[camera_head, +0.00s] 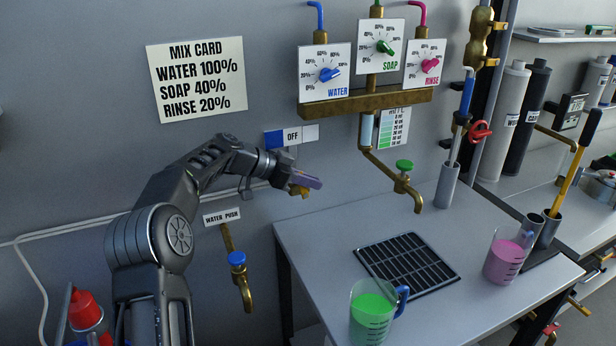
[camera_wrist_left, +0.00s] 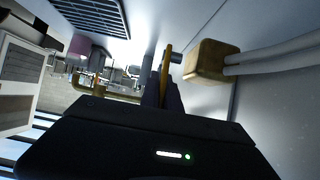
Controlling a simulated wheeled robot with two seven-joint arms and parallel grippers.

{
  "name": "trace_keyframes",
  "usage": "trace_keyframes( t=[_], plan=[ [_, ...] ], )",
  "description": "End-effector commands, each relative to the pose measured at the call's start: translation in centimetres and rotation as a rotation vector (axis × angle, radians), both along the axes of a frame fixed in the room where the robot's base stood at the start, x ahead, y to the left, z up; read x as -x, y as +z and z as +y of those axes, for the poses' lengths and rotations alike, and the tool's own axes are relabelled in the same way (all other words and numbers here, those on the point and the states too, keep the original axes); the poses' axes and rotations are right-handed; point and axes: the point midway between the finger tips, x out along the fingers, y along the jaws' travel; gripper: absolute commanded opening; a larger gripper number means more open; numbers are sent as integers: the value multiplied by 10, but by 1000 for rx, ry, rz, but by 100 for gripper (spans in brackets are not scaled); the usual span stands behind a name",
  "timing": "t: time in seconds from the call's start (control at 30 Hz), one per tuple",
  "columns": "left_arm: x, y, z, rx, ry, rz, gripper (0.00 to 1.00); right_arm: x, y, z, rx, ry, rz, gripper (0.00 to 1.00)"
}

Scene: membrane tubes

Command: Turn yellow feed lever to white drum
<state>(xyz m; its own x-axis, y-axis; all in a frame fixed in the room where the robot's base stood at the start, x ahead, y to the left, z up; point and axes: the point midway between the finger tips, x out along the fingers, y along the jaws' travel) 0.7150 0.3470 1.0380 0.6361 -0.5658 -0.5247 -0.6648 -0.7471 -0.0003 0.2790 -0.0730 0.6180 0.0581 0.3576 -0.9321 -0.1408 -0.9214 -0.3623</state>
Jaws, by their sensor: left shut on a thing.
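My left gripper (camera_head: 308,184) is at the wall, just below a placard (camera_head: 292,136) with a blue patch on the left, OFF in the middle and a white patch on the right. It is shut on a thin yellow piece, which I take for the feed lever. In the left wrist view the yellow lever (camera_wrist_left: 166,68) stands between the dark fingers (camera_wrist_left: 163,85), beside a brass block (camera_wrist_left: 212,63) with pale pipes. In the head view the gripper hides most of the lever, so its exact angle is unclear. I cannot make out a white drum. My right gripper is not in view.
The grey bench (camera_head: 320,255) carries a green-filled jug (camera_head: 370,318), a pink-filled jug (camera_head: 505,262) and a black drain grate (camera_head: 407,264). A brass tap (camera_head: 405,185) overhangs it. A blue-knobbed water tap (camera_head: 238,262) is on the wall below my left arm.

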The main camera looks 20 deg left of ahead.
Motion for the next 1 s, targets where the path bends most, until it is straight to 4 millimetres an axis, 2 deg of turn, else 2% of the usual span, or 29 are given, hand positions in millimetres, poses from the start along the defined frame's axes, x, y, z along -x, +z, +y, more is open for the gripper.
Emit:
trace_keyframes(
  t=[0.13, 0.6, 0.63, 0.87, 1.0],
  plan=[
    [-2, 1, -1, -33, 2, 36, 0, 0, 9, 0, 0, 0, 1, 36],
    [-2, -1, -1, -47, 2, 51, 0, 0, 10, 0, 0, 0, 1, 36],
    [-2, -1, -1, -46, 2, 50, 9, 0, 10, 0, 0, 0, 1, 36],
    [-2, -1, -1, -45, 0, 51, 28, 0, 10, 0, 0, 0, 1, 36],
    [-2, -1, -1, -45, 0, 51, 28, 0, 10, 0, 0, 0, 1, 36]
  ],
)
